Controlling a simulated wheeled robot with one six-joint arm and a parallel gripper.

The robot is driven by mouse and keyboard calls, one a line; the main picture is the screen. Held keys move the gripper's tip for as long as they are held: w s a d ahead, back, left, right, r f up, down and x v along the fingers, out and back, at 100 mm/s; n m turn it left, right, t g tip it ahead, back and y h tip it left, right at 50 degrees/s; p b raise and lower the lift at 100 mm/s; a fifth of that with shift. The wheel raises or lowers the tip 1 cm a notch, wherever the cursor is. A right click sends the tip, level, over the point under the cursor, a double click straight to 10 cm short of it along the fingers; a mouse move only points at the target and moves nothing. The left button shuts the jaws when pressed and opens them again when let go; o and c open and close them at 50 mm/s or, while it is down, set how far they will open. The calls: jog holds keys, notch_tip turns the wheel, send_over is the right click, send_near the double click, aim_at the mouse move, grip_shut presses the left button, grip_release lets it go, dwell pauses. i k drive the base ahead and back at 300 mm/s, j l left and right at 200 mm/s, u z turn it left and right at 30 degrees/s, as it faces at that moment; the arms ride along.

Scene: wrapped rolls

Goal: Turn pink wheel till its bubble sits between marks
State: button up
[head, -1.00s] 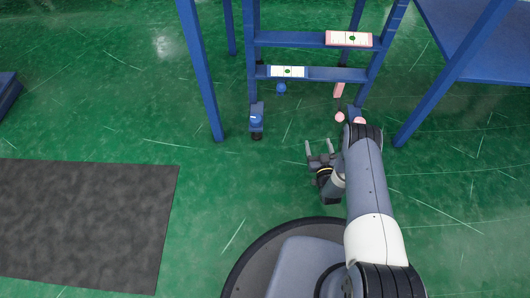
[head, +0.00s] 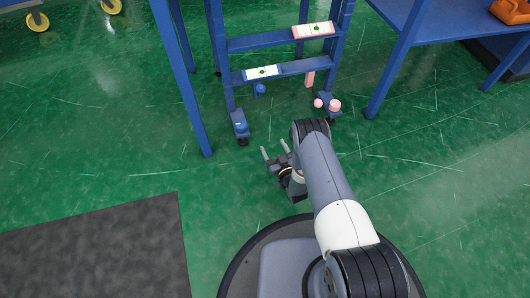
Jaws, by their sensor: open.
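A blue frame (head: 290,67) stands ahead with two crossbars. A pink-edged level (head: 312,30) with a green vial lies on the farther bar, and a white, blue-edged level (head: 262,72) lies on the nearer bar. The pink wheel (head: 335,105) sits at the foot of the frame's right leg, with a smaller pink ball (head: 318,103) beside it. A pink tag (head: 310,79) hangs above them. The bubbles are too small to read against the marks. My gripper (head: 275,150) is open and empty, low over the floor, left of and nearer than the pink wheel.
A blue wheel foot (head: 240,124) is under the frame's left leg, and a blue knob (head: 260,89) hangs below the near bar. A blue table (head: 420,22) stands at right. A dark mat (head: 95,250) lies at left. Green floor between is clear.

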aim_at(335, 105)
jog(key=i+l, duration=0.15)
jog(key=l, duration=0.2)
jog(key=i+l, duration=0.15)
jog(key=l, duration=0.15)
jog(key=i+l+u, duration=0.1)
jog(key=l, duration=0.25)
jog(key=i+l, duration=0.15)
jog(key=l, duration=0.2)
jog(key=i+l, duration=0.1)
jog(key=l, duration=0.25)
jog(key=i+j, duration=0.2)
jog(key=i, duration=0.2)
